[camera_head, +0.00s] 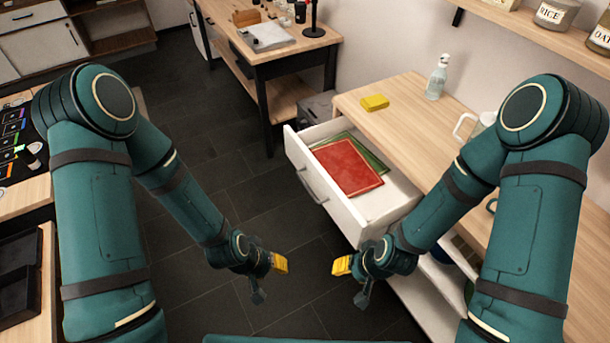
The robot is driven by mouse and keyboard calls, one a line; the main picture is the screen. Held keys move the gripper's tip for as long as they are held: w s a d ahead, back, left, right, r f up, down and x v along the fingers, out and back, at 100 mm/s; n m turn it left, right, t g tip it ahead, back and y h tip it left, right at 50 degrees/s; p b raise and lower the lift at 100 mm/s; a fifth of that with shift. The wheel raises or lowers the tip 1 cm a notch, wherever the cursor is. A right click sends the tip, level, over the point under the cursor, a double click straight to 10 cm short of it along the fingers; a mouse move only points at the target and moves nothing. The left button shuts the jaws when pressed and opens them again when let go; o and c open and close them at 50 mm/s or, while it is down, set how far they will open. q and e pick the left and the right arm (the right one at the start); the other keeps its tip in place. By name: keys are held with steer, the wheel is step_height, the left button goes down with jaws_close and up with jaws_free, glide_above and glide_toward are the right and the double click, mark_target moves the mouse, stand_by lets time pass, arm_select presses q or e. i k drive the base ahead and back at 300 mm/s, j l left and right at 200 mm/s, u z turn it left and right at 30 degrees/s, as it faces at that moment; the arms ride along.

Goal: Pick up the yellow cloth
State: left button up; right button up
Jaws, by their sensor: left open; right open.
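A small yellow block-like piece (375,103) lies on the wooden counter; I cannot tell whether it is a folded cloth or a sponge. The pulled-out white drawer (303,152) holds a flat red cloth (348,165) over a green cloth (372,154). No flat yellow cloth shows in the drawer. My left gripper (280,263) has yellow fingertips, is open and empty, and hangs over the dark floor left of the drawer. My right gripper (342,265) is open and empty, below and in front of the drawer, apart from the cloths.
A clear bottle (437,77) and a glass pitcher (478,124) stand on the counter (408,118), partly beside my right arm. A shelf with jars (554,14) is above. Another table (268,55) stands at the back. The dark floor (205,125) between is clear.

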mark_target(379, 102)
steer(key=z, duration=0.6)
steer(key=i+z, duration=0.1)
steer(key=z, duration=0.45)
steer(key=j+z, duration=0.1)
steer(key=z, duration=1.05)
steer(key=j+z, duration=0.15)
steer(key=z, duration=1.05)
steer(key=j+z, duration=0.1)
steer(key=z, duration=1.05)
steer(key=k+z, duration=0.1)
steer(key=z, duration=0.2)
steer(key=k+j+z, duration=0.1)
steer(key=z, duration=0.2)
steer(key=k+u, duration=0.25)
steer(key=u, duration=0.25)
steer(key=k+u, duration=0.25)
steer(key=u, duration=0.2)
